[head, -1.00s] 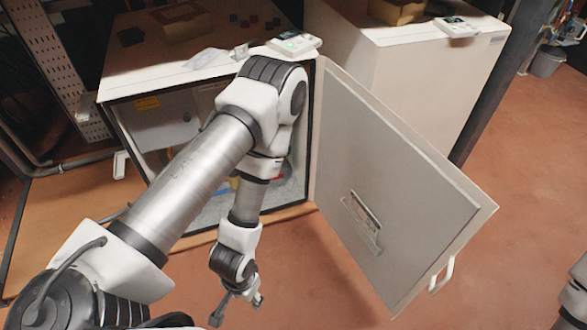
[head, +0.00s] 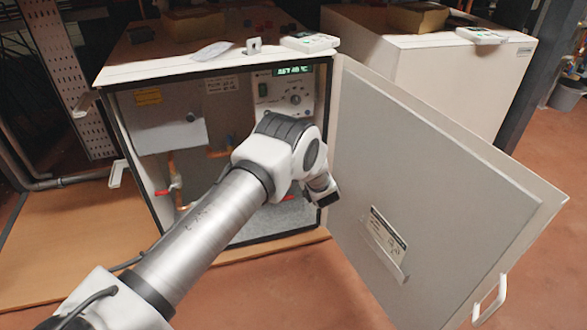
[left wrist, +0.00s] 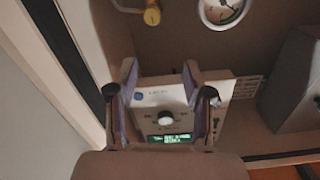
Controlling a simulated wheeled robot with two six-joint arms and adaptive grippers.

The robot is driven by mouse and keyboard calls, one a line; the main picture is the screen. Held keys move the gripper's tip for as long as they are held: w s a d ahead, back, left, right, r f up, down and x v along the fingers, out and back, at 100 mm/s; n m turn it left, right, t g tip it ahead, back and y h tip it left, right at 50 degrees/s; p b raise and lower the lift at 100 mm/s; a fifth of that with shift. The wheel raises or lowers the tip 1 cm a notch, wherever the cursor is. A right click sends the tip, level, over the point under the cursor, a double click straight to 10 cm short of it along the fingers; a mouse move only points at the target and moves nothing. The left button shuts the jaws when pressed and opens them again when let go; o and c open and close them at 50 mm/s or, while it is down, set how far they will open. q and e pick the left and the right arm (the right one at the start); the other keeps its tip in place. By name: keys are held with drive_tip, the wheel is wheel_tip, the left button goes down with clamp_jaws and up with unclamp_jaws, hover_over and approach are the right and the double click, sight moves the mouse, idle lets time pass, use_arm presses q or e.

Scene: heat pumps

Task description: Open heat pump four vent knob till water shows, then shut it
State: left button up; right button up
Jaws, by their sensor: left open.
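The heat pump cabinet (head: 225,72) stands open, its door (head: 430,190) swung out to the right. No number on it is readable. Inside is a control panel (head: 285,95) with a lit green display and a round knob (head: 296,100); the panel also shows in the left wrist view (left wrist: 150,98). I cannot tell which part is the vent knob. A yellow fitting (left wrist: 152,15) and a round gauge (left wrist: 224,10) show in the left wrist view. My left gripper (left wrist: 160,72) is open and empty, its fingers framing the panel. No water is visible.
Copper pipes with a red handle (head: 168,189) and a grey box (head: 160,122) are inside the cabinet at left. A second white cabinet (head: 440,90) stands to the right. The door's handle (head: 489,300) juts out. Small devices lie on the cabinet top.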

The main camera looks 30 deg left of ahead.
use_arm(q)
drive_tip(key=shift+n+y, duration=0.3)
drive_tip(key=w+a+f+b, duration=0.2)
drive_tip(key=b, duration=0.1)
drive_tip(key=w+a+f+b, duration=0.2)
drive_tip(key=w+a+b, duration=0.1)
drive_tip(key=shift+w+a+f, duration=0.2)
drive_tip(key=shift+w+a, duration=0.05)
drive_tip(key=shift+w, duration=0.05)
drive_tip(key=shift+w+a+r, duration=0.25)
drive_tip(key=shift+w+a, duration=0.05)
use_arm(e)
wheel_tip(320, 180, down, 9)
use_arm(q)
drive_tip(key=shift+c, duration=0.4)
clamp_jaws()
